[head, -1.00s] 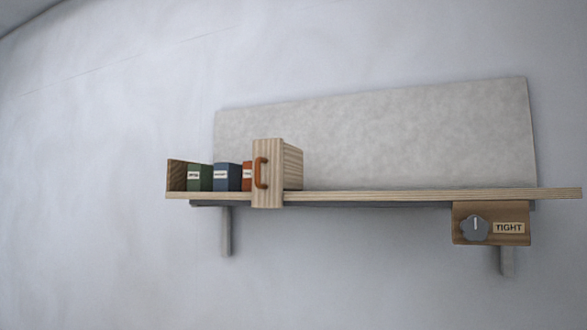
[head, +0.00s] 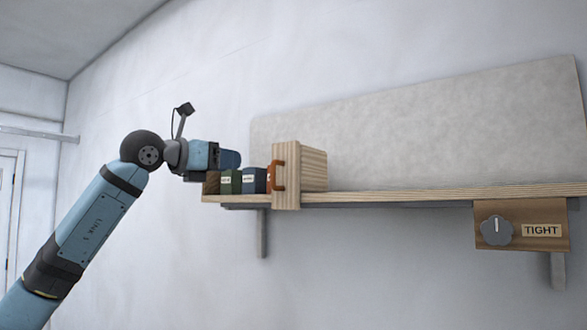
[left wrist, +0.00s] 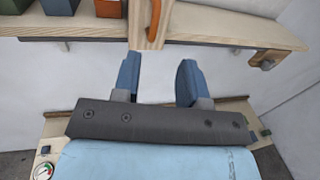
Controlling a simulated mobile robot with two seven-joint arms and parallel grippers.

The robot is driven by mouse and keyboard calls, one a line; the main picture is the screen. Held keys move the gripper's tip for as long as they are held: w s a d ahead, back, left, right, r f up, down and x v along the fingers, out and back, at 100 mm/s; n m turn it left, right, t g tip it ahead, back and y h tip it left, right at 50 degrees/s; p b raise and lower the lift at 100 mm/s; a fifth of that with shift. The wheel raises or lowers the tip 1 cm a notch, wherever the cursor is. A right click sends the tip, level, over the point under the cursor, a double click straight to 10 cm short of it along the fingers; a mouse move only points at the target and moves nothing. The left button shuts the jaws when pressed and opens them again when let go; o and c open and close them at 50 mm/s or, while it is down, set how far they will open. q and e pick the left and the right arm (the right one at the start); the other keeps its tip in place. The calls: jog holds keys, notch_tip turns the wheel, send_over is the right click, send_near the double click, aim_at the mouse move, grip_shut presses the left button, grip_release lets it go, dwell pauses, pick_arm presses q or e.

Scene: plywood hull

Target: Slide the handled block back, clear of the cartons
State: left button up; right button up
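The handled block (head: 314,170) is pale striped wood and stands on the shelf (head: 400,195), its front plate hanging over the edge. Its orange handle (head: 279,175) is on the front and also shows in the left wrist view (left wrist: 154,18). To its left stand a green carton (head: 231,182), a blue carton (head: 254,181) and an orange carton (head: 269,178), the orange one close against or beside the block. My left gripper (head: 230,159) is in front of the shelf's left end. In the left wrist view its blue fingers (left wrist: 158,78) are apart and empty, short of the handle. My right gripper is not in view.
A brown end board (head: 211,183) closes the shelf's left end, partly behind my gripper. Right of the block the shelf top is bare. A wooden box with a grey knob (head: 496,230) and a TIGHT label hangs under the shelf's right part. A grey panel (head: 430,130) backs the shelf.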

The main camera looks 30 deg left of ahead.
aim_at(274, 167)
pick_arm(q)
jog(key=shift+a+p+x, duration=0.1)
jog(key=shift+p+x, duration=1.1)
jog(key=shift+x, duration=2.2)
jog(key=shift+a+p+x, duration=0.15)
jog(key=shift+p+x, duration=1.05)
jog(key=shift+x, duration=2.2)
grip_shut()
